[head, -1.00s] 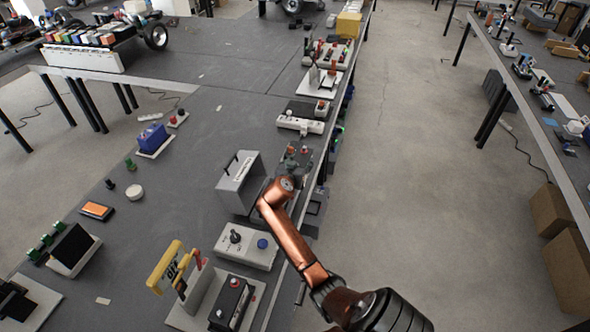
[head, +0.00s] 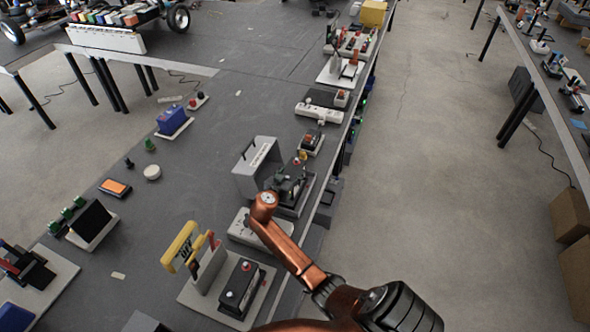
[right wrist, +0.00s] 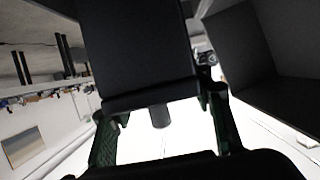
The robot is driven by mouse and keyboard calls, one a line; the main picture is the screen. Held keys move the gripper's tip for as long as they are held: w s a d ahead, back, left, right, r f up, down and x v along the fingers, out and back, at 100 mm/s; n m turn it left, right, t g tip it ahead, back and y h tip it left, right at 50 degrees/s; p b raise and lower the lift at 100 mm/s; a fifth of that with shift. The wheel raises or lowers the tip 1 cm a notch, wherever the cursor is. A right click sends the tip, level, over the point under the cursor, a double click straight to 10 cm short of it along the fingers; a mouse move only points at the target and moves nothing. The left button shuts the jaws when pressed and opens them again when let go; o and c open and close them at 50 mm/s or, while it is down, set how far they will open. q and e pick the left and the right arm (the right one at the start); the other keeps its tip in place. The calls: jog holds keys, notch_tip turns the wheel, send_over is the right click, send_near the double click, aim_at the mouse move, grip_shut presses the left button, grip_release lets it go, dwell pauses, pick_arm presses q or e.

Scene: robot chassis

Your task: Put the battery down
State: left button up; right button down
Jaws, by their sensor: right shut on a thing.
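My right gripper (head: 287,184) is beside the open grey box, partly hidden by my copper arm. In the right wrist view, its two greenish fingers (right wrist: 163,112) are shut on a large dark block, the battery (right wrist: 140,50), which fills the upper middle. In the head view the battery is small and hard to separate from the gripper. It is over or near a light plate (head: 302,208) at the table's right edge; I cannot tell whether it touches. Another black battery-like block (head: 239,286) with a red top stands on a white base nearer me. My left gripper is not in view.
The grey box (head: 257,166) stands just left of the gripper and shows large in the right wrist view (right wrist: 265,60). A white power strip (head: 319,113) lies farther back. A yellow-handled switch (head: 181,246) stands in front.

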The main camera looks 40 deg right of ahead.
jog(key=shift+w+a+f, duration=0.15)
jog(key=shift+f, duration=1.2)
jog(key=c, duration=1.4)
grip_release()
jog(key=shift+f, duration=0.35)
jog(key=shift+c, duration=0.2)
jog(key=o, duration=0.4)
jog(key=shift+o, duration=0.2)
jog(key=shift+s+a, duration=0.1)
jog(key=shift+s, duration=0.1)
jog(key=p+v, duration=0.2)
jog(key=v, duration=0.4)
jog(key=shift+s+a+r, duration=0.1)
jog(key=shift+a+r, duration=0.1)
jog(key=shift+a, duration=0.05)
jog(key=shift+s+a+r, duration=0.1)
jog(key=shift+s+a, duration=0.1)
jog(key=shift+a, duration=0.15)
